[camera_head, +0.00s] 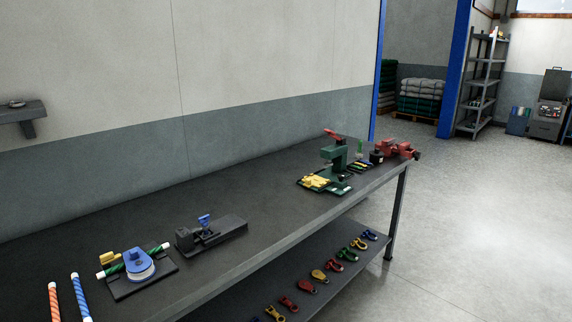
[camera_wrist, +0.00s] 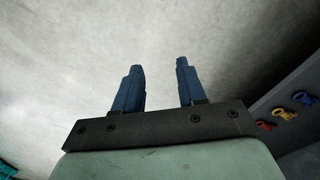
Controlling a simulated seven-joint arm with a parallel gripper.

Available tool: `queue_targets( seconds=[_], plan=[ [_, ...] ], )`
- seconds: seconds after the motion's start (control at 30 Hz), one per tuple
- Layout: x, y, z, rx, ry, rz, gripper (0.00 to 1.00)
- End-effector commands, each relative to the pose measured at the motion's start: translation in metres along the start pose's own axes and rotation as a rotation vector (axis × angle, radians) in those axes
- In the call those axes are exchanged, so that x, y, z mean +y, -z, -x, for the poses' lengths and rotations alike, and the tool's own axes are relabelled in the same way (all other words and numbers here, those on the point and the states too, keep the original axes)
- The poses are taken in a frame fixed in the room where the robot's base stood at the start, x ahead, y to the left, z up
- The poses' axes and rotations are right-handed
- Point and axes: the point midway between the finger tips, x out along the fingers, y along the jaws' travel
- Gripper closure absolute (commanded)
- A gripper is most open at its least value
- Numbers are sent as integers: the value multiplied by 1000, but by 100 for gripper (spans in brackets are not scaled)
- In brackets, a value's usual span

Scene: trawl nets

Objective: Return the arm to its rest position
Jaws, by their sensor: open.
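My gripper (camera_wrist: 159,68) shows in the wrist view, with two blue fingers standing apart and nothing between them. Bare grey floor lies behind the fingers. My gripper and arm do not show in the head view, so where they are relative to the bench cannot be told from there.
A dark workbench (camera_head: 262,208) runs along the wall. It carries a blue-wheeled device (camera_head: 137,262), a dark fixture with a blue lever (camera_head: 204,222), a green press (camera_head: 335,160) and a red vise (camera_head: 397,149). Several coloured shackles (camera_head: 320,275) lie on the lower shelf. Open floor (camera_head: 480,230) lies right.

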Motion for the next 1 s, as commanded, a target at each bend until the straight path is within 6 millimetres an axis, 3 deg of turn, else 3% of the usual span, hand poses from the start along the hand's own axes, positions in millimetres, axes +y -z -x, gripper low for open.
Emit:
queue_targets(
  seconds=[0.03,0.4,0.6,0.8,1.0],
  plan=[
    [-8,-28,-8,-48,1,22,60],
    [-35,-199,-43,-381,0,167,60],
    [-36,-270,-44,-524,-4,226,60],
    [-34,-302,-43,-594,-8,254,60],
    [-34,-305,-42,-600,-8,257,60]
  ],
)
